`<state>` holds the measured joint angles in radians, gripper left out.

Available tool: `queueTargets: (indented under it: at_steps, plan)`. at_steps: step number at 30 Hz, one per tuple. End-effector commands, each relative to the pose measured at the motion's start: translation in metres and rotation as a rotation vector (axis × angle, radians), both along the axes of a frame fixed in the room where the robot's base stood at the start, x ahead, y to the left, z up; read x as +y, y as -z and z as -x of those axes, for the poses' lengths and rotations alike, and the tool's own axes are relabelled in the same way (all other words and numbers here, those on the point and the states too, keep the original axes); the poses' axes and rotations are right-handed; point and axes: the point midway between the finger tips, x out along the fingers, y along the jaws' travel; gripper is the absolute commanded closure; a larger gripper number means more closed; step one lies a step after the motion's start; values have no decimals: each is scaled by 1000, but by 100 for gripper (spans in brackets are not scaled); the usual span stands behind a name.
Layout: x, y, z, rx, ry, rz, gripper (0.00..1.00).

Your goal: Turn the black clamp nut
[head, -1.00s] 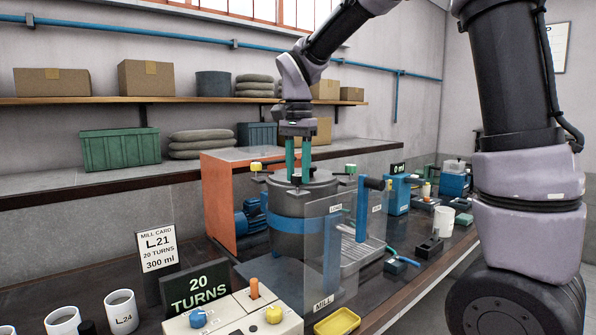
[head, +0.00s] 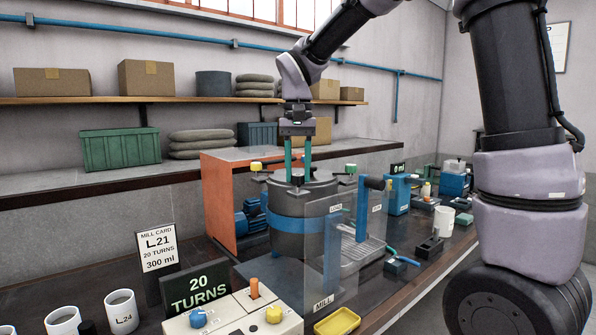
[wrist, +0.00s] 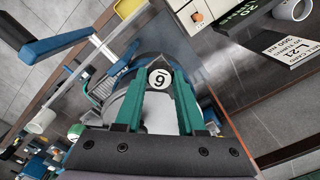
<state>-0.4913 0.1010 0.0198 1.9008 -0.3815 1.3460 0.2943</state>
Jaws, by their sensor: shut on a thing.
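The black clamp nut (head: 297,179) sits on top of the grey mill drum (head: 288,236), in the middle of its lid. My gripper (head: 298,175) points straight down over the lid, and its two green fingers are shut on the nut from both sides. In the wrist view the fingertips (wrist: 160,74) close around a round white disc (wrist: 160,77) with a black figure, a 6 or a 9, and a dark rim. The fingers hide much of the nut's sides.
A clear guard panel (head: 318,262) stands in front of the drum, with a blue-handled lever (head: 372,183) to its right. Yellow and green knobs flank the lid. A display (head: 196,288) reads 20 TURNS, behind a control box (head: 236,314). White cups stand at the front left.

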Motion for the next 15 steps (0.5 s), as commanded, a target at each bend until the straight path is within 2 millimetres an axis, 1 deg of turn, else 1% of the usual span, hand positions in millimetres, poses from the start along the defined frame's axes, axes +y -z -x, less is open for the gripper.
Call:
queueTargets:
  at_steps: [15]
  plan:
    - [0,-1,-1,-2,-486,-1,100]
